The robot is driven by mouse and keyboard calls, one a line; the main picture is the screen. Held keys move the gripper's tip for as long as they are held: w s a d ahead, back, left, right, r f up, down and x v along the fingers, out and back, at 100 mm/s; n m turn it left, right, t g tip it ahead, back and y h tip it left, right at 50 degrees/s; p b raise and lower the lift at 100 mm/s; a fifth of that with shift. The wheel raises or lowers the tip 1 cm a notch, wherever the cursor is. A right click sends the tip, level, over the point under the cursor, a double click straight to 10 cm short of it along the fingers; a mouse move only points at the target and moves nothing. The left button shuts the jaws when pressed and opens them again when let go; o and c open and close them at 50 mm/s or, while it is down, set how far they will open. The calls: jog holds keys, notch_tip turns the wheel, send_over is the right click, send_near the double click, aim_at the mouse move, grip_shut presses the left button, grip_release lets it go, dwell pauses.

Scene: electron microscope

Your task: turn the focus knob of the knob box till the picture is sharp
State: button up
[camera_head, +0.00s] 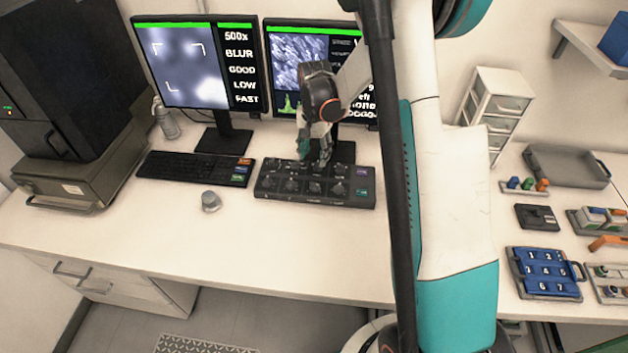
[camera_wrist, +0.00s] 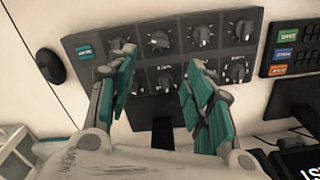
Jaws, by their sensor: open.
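The dark knob box (camera_head: 300,199) lies on the desk in front of the monitors, with several knobs in two rows. In the wrist view the knob box (camera_wrist: 182,52) shows black knobs with white marks; their labels are too small to read, so I cannot tell which is the focus knob. My gripper (camera_head: 316,155) is above the box's back row. In the wrist view its teal fingers (camera_wrist: 160,85) are apart, with a knob (camera_wrist: 167,80) between them; I cannot tell whether they touch it. The left monitor (camera_head: 183,62) shows a blurred grey picture and the word BLUR.
A keyboard (camera_head: 195,168) lies left of the box, and a small grey knob-like object (camera_head: 210,201) stands in front of it. The right monitor (camera_head: 300,45) is close behind my gripper and partly hidden by my arm. The desk in front of the box is clear.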

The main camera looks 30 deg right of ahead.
aim_at(315, 184)
notch_tip(315, 184, down, 14)
jog(key=b, duration=0.3)
jog(key=shift+r, duration=0.1)
jog(key=c, duration=1.1)
